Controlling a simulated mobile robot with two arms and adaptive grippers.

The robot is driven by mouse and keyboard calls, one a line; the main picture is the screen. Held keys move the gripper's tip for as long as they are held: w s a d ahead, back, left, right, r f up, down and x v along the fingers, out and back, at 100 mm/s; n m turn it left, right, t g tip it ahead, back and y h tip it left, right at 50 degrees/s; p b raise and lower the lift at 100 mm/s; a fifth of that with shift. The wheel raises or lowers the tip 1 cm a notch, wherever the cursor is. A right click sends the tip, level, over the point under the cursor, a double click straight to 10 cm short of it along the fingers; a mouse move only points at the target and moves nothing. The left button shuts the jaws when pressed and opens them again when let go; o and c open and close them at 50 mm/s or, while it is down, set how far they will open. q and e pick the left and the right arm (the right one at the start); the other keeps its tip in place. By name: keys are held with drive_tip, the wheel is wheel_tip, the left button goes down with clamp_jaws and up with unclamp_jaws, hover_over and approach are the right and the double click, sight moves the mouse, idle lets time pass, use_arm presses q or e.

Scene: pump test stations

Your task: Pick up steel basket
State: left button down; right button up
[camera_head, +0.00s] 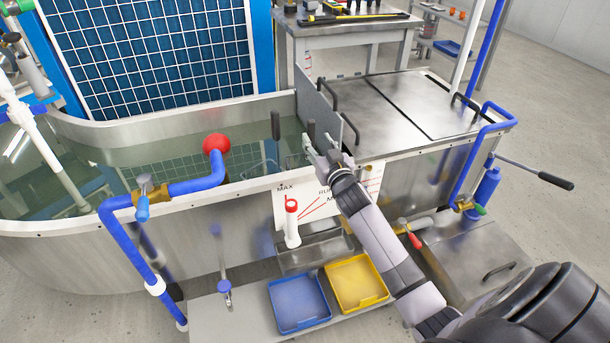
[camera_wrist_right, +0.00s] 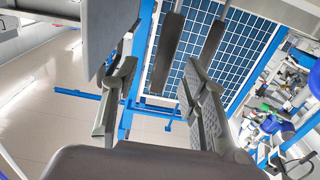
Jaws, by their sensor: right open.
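My right gripper (camera_head: 318,147) is open at the tank's inner rim, beside the upright grey plate. Its two spread fingers also show in the right wrist view (camera_wrist_right: 155,100), with nothing gripped between them. Two dark upright grips, one left of the gripper (camera_head: 275,125) and one just behind it (camera_head: 311,131), look like the steel basket's handles. Two dark bars, which may be the same grips, show beyond the fingers in the wrist view (camera_wrist_right: 166,54). Thin wire shows near the water at the gripper's left. The basket's body is hard to make out through water and reflections. My left gripper is out of view.
The grey plate (camera_head: 324,105) and steel lid (camera_head: 410,100) border the gripper on the right. A blue pipe with a red ball (camera_head: 216,143) crosses the tank rim at left. Blue (camera_head: 298,302) and yellow (camera_head: 356,283) trays sit below, in front of the tank.

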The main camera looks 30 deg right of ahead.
sight(312, 134)
drive_tip(key=x, duration=0.3)
drive_tip(key=b+x, duration=0.1)
drive_tip(key=shift+w+a+r, duration=0.1)
drive_tip(key=shift+w+r, duration=0.15)
drive_tip(key=shift+w, duration=0.65)
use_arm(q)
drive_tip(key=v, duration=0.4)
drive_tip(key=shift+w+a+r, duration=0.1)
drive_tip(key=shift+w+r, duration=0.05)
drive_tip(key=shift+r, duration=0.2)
use_arm(e)
drive_tip(key=shift+r, duration=0.1)
drive_tip(key=shift+c, duration=0.5)
clamp_jaws()
